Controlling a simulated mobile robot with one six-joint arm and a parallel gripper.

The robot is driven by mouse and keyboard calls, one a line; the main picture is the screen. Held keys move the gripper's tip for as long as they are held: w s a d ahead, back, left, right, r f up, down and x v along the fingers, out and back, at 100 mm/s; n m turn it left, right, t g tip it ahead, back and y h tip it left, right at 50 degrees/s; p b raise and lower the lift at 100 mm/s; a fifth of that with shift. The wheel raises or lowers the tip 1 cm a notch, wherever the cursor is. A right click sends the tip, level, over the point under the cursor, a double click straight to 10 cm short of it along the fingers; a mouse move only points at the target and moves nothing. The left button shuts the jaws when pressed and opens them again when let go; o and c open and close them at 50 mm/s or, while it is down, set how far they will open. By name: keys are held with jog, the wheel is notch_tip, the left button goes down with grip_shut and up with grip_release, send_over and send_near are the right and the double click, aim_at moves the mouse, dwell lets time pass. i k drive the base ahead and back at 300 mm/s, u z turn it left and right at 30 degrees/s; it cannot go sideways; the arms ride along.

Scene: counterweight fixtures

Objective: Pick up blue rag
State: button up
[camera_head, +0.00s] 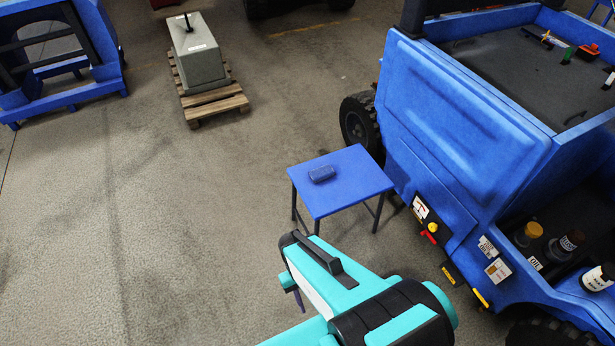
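A small dark blue folded bundle, which looks like the blue rag (322,174), lies on the top of a small blue table (345,192). It sits left of the tabletop's middle, and nothing touches it from above. My teal and black arm reaches in from the bottom of the picture, in front of the table and apart from the rag. A small dark purple piece shows under the arm's left side and may be part of my gripper (299,300). The fingers are not clearly visible, so their opening cannot be told.
A large blue vehicle (460,110) stands close to the table's right, with bottles (565,245) in its side bay and tools on its bed. A grey block (197,50) rests on a wooden pallet (213,104). A blue frame (60,97) stands far left. The left floor is clear.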

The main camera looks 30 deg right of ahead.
aim_at(325, 172)
jog(key=z, duration=0.6)
jog(key=k, duration=0.15)
jog(key=u, duration=2.5)
jog(key=k, duration=0.45)
jog(key=z, duration=0.6)
jog(key=k, duration=0.9)
jog(key=z, duration=0.55)
jog(key=i, duration=1.45)
jog(key=u, duration=0.35)
